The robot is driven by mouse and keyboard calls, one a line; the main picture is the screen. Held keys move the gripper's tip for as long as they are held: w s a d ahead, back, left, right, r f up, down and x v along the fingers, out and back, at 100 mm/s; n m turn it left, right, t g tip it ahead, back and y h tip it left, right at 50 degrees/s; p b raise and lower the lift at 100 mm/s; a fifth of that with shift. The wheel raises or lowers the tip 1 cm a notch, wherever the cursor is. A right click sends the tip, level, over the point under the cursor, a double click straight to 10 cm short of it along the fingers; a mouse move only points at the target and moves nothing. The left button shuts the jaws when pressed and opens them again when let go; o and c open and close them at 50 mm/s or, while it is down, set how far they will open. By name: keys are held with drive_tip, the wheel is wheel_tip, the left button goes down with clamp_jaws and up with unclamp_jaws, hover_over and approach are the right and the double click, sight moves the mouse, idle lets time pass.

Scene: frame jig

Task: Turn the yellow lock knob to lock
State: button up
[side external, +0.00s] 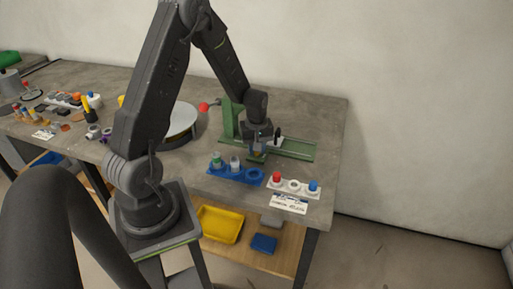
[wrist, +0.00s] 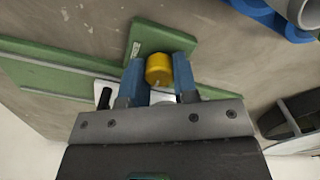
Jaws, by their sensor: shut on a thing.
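The yellow lock knob (wrist: 159,69) sits between the two blue fingers of my gripper (wrist: 160,80) in the wrist view. The fingers are shut on the knob from both sides. A thin pale mark shows on the knob's lower side. A green block (wrist: 150,37) lies just beyond the fingertips. In the side view, my gripper (side external: 257,150) points down at the green jig (side external: 296,149), and the knob is mostly hidden there. A white part (wrist: 108,87) with a black handle (wrist: 104,98) shows beside the left finger.
A blue holder (side external: 235,173) with several round places stands in front of the jig. A white strip (side external: 293,187) with red, white and blue buttons is at the table's front right. A red ball-ended lever (side external: 204,107) sticks out left of the jig. Bare table lies behind the jig.

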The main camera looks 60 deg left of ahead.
drive_tip(key=o, duration=0.9)
wheel_tip(320, 180, up, 14)
drive_tip(key=shift+f, duration=0.1)
idle(0.3)
